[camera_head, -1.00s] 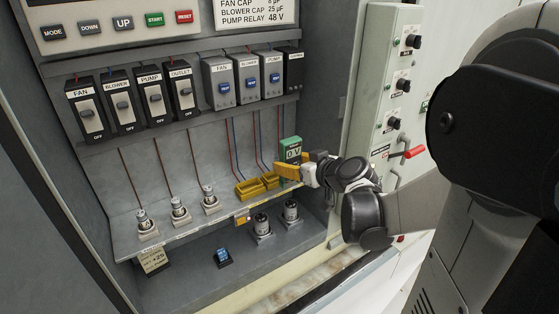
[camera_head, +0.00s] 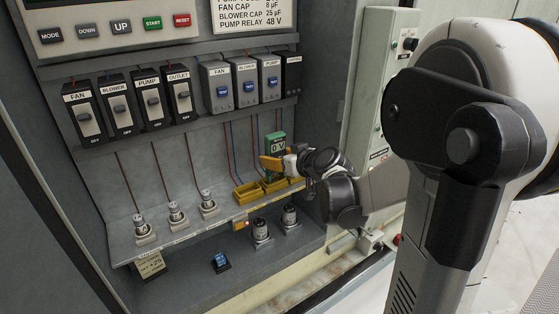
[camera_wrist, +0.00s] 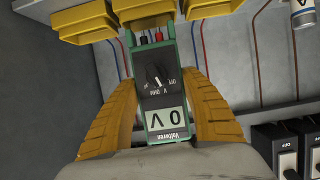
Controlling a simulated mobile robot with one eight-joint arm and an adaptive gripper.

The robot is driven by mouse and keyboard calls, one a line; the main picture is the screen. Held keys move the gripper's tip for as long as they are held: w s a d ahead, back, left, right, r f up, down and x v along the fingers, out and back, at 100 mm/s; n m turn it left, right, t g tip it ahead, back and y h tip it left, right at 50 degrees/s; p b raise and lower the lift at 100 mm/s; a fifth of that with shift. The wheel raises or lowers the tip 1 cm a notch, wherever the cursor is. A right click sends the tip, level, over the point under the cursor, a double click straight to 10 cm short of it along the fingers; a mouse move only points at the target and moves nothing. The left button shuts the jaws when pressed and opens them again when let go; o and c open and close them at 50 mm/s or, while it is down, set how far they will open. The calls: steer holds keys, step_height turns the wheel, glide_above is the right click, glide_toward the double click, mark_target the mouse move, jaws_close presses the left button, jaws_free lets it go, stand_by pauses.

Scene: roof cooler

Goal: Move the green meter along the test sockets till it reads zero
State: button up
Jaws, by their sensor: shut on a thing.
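The green meter (camera_head: 276,143) is held upright above the row of yellow sockets, and its display reads 0 V. My gripper (camera_head: 272,164) is shut on it, with a yellow finger on each side of the meter (camera_wrist: 162,85) in the wrist view. There the dial and the upside-down 0 V show. The yellow test sockets are a left one (camera_head: 247,193), a middle one (camera_head: 273,185) and a right one (camera_head: 297,181), partly hidden by my gripper. The meter's probe end points toward the middle socket; I cannot tell whether it touches.
Labelled black breakers (camera_head: 117,108) and grey switch boxes (camera_head: 246,82) hang above the shelf. Silver posts (camera_head: 176,215) stand on its left, and two capacitors (camera_head: 261,230) stand below. Red and blue wires run behind the meter.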

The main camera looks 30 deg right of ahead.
steer(key=shift+x, duration=0.8)
steer(key=shift+f+b, duration=1.6)
steer(key=shift+b, duration=0.1)
steer(key=shift+f+b, duration=0.2)
steer(key=shift+b, duration=0.15)
steer(key=o, duration=1.5)
steer(key=shift+c, duration=0.2)
steer(key=shift+s, duration=0.1)
